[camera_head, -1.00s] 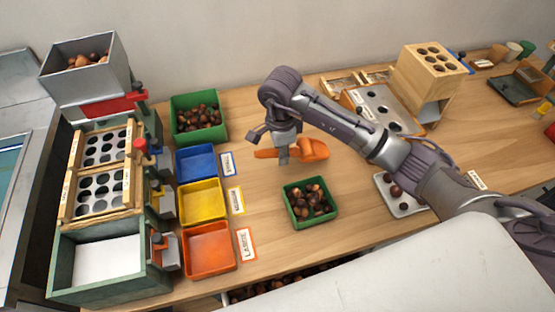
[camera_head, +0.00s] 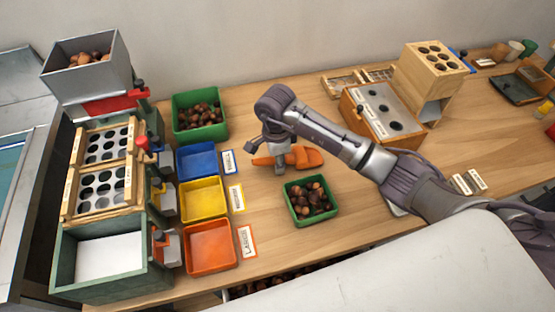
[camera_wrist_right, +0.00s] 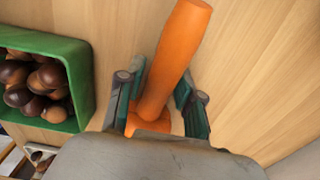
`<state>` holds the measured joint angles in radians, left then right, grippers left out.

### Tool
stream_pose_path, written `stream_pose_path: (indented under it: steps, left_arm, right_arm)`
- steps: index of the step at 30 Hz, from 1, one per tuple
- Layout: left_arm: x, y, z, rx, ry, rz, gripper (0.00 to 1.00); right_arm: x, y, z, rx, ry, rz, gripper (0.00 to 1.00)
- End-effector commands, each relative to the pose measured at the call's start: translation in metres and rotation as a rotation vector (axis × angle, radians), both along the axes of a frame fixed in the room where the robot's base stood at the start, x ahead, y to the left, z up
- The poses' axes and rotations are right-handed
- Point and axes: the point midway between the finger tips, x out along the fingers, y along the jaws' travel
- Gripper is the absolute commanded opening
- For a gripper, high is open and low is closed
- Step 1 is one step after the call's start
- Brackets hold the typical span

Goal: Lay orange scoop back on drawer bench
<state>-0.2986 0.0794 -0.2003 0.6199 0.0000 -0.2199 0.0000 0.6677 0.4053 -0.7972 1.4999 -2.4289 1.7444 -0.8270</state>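The orange scoop (camera_head: 308,157) lies on the wooden bench top behind the small green tray of chestnuts (camera_head: 290,205), its handle pointing left. In the right wrist view the scoop's handle (camera_wrist_right: 172,60) runs up and slightly to the right between the fingers. My right gripper (camera_head: 281,165) is low over the scoop, its fingers on either side of the handle. The fingers (camera_wrist_right: 160,92) look spread, with a narrow strip of wood showing beside the handle. Part of the scoop is hidden under the gripper. My left gripper is not in view.
Blue (camera_head: 197,160), yellow (camera_head: 203,200) and orange (camera_head: 211,246) bins stand left of the scoop. A larger green bin of chestnuts (camera_head: 174,118) stands behind them. A wooden holed block (camera_head: 436,62) stands at the back right. Bare bench lies around the scoop.

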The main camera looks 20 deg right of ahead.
Motion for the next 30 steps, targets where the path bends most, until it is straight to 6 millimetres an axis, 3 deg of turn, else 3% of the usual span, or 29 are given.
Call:
stream_pose_path:
  steps: [9, 14, 24, 30]
  left_arm:
    - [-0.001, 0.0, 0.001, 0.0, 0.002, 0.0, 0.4]
    - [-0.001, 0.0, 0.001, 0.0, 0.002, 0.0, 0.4]
    - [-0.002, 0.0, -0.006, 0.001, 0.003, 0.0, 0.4]
    - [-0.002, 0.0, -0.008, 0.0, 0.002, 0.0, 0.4]
  right_arm:
    - [0.0, 0.0, 0.001, 0.001, 0.0, 0.0, 0.46]
    - [0.001, 0.0, 0.013, 0.0, -0.004, -0.001, 0.46]
    - [0.001, 0.002, 0.083, 0.0, -0.006, 0.0, 0.46]
    - [0.001, 0.003, 0.113, 0.0, -0.003, 0.0, 0.46]
